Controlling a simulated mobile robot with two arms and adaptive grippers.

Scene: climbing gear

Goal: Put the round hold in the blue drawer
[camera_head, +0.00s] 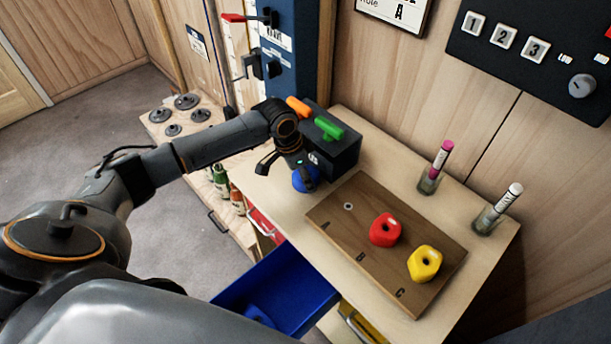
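A rounded blue hold (301,183) sits on the table between the black box and the wooden board, partly hidden by my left gripper (286,174). That gripper points down over the hold with its fingers spread; whether they touch it I cannot tell. The blue drawer (312,283) is pulled out below the table's front edge, with a blue item (258,314) inside near its front. On the board (335,213), a red hold (385,230) sits near B and a yellow hold (424,263) near C; the spot by A shows only a small bolt. My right gripper is out of view.
A black box (340,160) with green and orange pieces on top stands behind my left gripper. Two marker holders (429,182) (486,220) stand at the table's back right. A red drawer (266,226) and a yellow drawer (361,326) flank the blue one.

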